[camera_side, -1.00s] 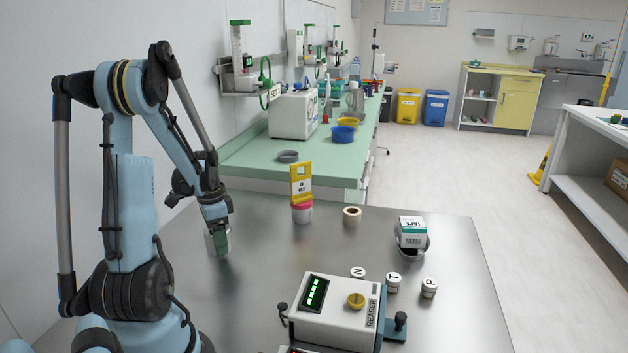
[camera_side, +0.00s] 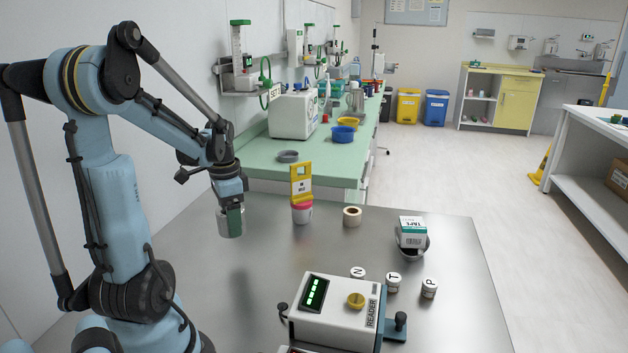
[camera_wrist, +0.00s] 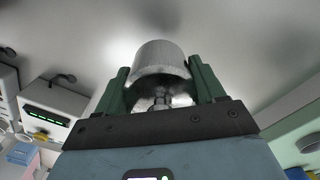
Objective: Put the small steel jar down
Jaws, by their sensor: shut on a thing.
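The small steel jar (camera_side: 225,224) is a short silvery cylinder held between the green fingers of my gripper (camera_side: 234,218). In the side view it hangs a little above the left part of the steel table (camera_side: 270,275), roughly upright. In the wrist view the jar (camera_wrist: 160,60) sits between both green fingers of the gripper (camera_wrist: 160,85), which are shut on its sides. The fingers hide part of the jar in the side view.
A pink-and-white pot with a yellow tag (camera_side: 302,212) stands right of the jar, then a tape roll (camera_side: 352,216). A tape box (camera_side: 412,232) rests on a dark round dish. Lidded pots (camera_side: 393,282) and the reader (camera_side: 335,310) stand nearer. The table's left part is clear.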

